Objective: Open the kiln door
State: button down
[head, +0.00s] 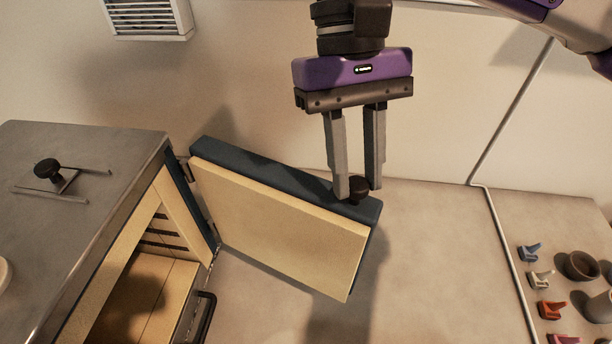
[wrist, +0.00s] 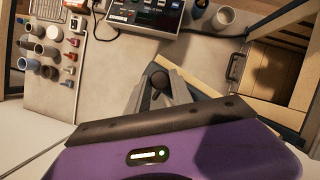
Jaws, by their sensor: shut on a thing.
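The kiln (head: 80,190) stands at the left in the head view, a grey metal box with a cream interior. Its door (head: 290,225), blue outside with a thick cream lining, stands wide open on hinges at the kiln's right front edge. A dark round knob (head: 359,187) sits near the door's free end. My gripper (head: 357,190) points down there with its fingers shut on the knob. In the wrist view the knob (wrist: 160,78) shows between the fingertips, and the kiln's open chamber (wrist: 270,72) is at the upper right.
A black handle (head: 206,312) stands out at the kiln's front. A control box (wrist: 146,12) is at the top of the wrist view. Cups, pots and small coloured clips (head: 550,308) stand at the right. The counter right of the door (head: 430,260) is clear.

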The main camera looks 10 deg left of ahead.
jog(key=shift+w+d+n+h+p, duration=0.15)
jog(key=shift+w+n+p, duration=0.3)
jog(key=shift+w, duration=0.5)
jog(key=shift+w+n+h+p, duration=0.15)
jog(key=shift+w+n+p, duration=0.25)
jog(key=shift+w, duration=0.5)
jog(key=c, duration=1.1)
grip_release()
jog(key=shift+c, duration=0.2)
jog(key=v, duration=0.8)
jog(key=shift+s, duration=0.15)
